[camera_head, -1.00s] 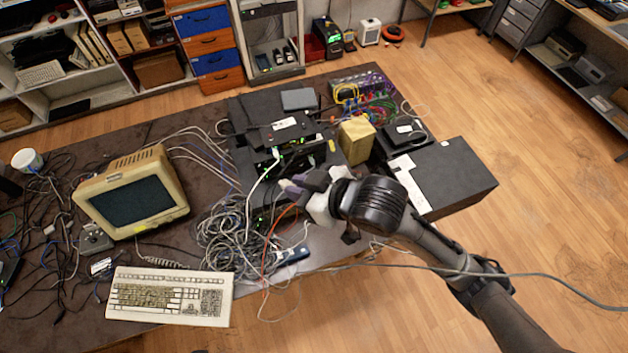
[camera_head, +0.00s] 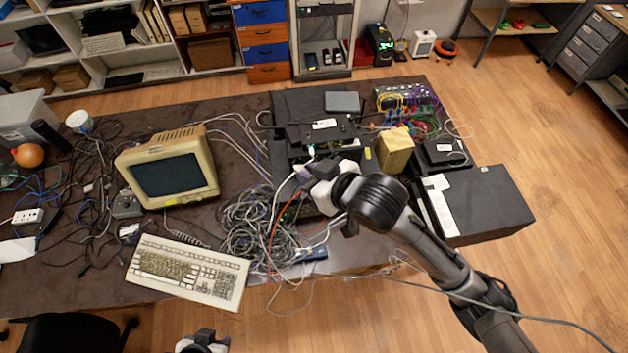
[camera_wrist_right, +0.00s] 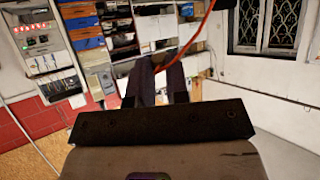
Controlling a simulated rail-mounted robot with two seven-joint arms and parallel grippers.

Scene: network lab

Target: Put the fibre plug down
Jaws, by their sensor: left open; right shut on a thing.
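My right gripper (camera_head: 308,171) is above the coiled cables beside the stack of black network boxes (camera_head: 328,134). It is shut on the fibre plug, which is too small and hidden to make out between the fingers. The plug's orange-red fibre cable (camera_head: 272,236) hangs from near the fingertips toward the coil. In the right wrist view the dark fingers (camera_wrist_right: 160,80) are close together, and the orange cable (camera_wrist_right: 199,40) runs up and right from them. My left gripper (camera_head: 203,345) is open at the bottom edge, partly cut off, in front of the table.
A grey cable tangle (camera_head: 250,230) lies on the table between the keyboard (camera_head: 190,272) and the boxes. An old monitor (camera_head: 168,172) stands left. A yellowish block (camera_head: 395,152) and a large black case (camera_head: 485,205) are on the right.

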